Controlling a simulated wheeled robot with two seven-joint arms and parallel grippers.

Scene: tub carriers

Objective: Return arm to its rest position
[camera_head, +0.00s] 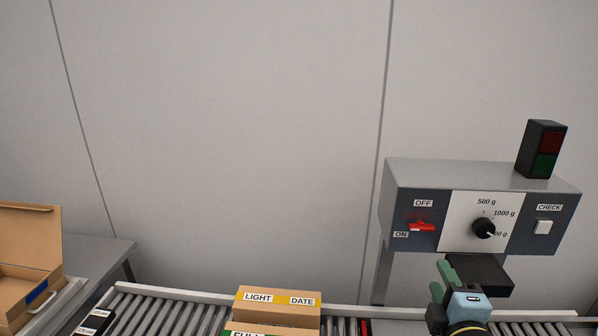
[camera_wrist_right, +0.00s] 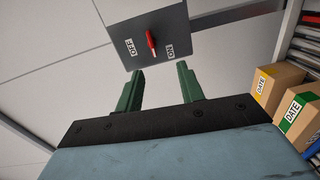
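My right gripper (camera_head: 443,281) is low at the right in the head view, in front of and below the control box (camera_head: 480,172). In the right wrist view its two green fingers (camera_wrist_right: 160,72) stand apart with nothing between them. The red switch (camera_head: 421,226) sits between the OFF and ON labels on the box; it also shows in the wrist view (camera_wrist_right: 151,43), beyond the fingertips and apart from them. My left gripper is not in view.
A dial (camera_head: 483,228) and a white CHECK button (camera_head: 543,227) are on the box; a dark red-green lamp (camera_head: 541,149) stands on top. An open carton (camera_head: 28,262) is at the left.

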